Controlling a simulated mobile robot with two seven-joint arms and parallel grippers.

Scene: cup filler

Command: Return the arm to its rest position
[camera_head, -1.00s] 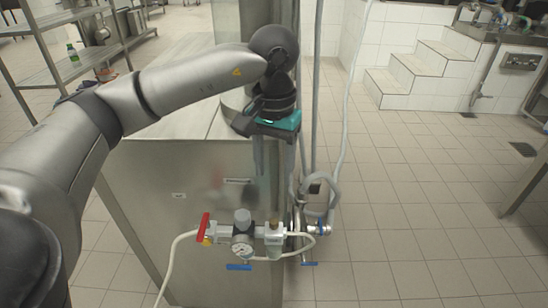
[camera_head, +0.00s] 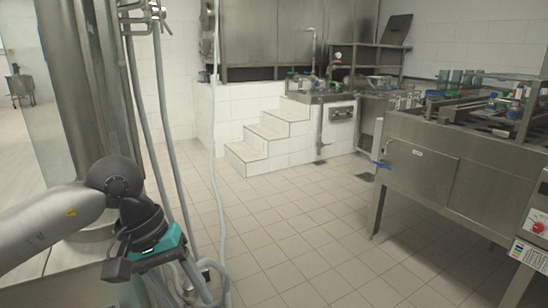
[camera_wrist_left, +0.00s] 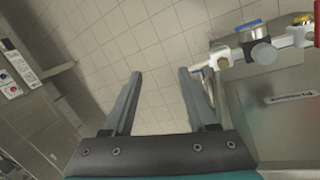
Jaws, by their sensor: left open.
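My left arm (camera_head: 50,222) reaches in from the left edge in the head view, with its wrist bent downward. My left gripper shows in the left wrist view (camera_wrist_left: 168,92), pointing down over the tiled floor. Its two grey fingers are spread apart with nothing between them. In the head view the gripper's fingers are mostly out of sight below its teal-banded wrist. My right gripper is not in either view.
A steel cabinet side (camera_wrist_left: 285,110) with a valve and gauge assembly (camera_wrist_left: 262,50) is close to the right finger. Grey hoses (camera_head: 163,120) stand beside my wrist. White steps (camera_head: 265,135) and a steel machine (camera_head: 420,165) are farther off. Tiled floor (camera_head: 290,215) between is clear.

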